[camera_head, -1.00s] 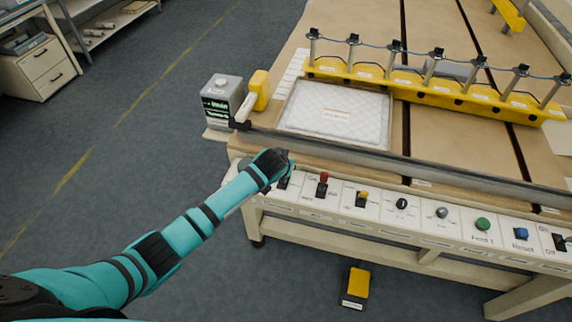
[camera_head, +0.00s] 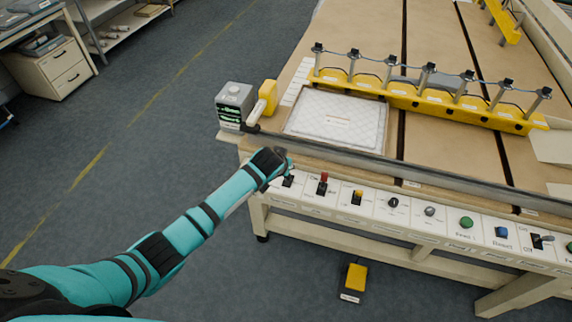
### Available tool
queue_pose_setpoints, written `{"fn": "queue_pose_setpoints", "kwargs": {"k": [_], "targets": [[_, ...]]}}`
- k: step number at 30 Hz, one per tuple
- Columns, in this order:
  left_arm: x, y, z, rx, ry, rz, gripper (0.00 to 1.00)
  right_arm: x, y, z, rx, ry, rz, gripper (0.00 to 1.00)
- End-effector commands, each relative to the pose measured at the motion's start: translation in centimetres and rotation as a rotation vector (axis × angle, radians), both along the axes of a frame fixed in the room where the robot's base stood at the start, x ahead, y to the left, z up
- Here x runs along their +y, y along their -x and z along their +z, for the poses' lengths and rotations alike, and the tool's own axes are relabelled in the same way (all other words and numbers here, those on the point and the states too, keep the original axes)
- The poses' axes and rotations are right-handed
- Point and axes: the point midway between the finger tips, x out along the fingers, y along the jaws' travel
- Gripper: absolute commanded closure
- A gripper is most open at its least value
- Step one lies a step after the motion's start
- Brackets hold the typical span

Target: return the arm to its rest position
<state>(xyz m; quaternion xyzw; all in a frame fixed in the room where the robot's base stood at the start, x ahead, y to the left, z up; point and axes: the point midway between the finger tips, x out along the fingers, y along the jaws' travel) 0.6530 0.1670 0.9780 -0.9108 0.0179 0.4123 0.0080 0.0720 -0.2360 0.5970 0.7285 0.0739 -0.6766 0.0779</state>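My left arm comes in from the lower left and reaches to the front left of the machine's control panel (camera_head: 380,205). Its dark wrist and gripper (camera_head: 284,165) are at the panel's left end, beside a small switch (camera_head: 288,181). The fingers are mostly hidden behind the wrist, so I cannot tell whether they are open or shut. My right arm is not in view.
A quilted white pad (camera_head: 335,120) lies on the table (camera_head: 440,62) in front of a yellow clamp bar (camera_head: 425,102). A small display box (camera_head: 234,106) stands at the table's left corner. A yellow pedal (camera_head: 354,282) is on the floor.

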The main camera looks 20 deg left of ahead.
Motion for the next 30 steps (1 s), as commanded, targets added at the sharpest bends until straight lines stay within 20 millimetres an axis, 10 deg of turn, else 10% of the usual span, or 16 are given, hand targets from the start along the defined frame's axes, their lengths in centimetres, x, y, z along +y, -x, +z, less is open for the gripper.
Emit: {"fn": "queue_pose_setpoints", "kwargs": {"k": [10, 14, 20, 30], "targets": [[0.0, 0.0, -0.2, 0.001, -0.001, 0.001, 1.00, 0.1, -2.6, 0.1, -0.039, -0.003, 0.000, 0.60], [0.4, 1.2, -3.2, 0.027, -0.005, -0.002, 1.00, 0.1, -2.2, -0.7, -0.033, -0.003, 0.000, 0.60], [2.1, 7.0, -15.1, 0.129, -0.022, -0.016, 1.00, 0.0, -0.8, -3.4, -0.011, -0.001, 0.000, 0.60], [4.9, 23.9, -34.9, 0.329, -0.059, -0.063, 1.00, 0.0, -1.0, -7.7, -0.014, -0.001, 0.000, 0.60]]}}
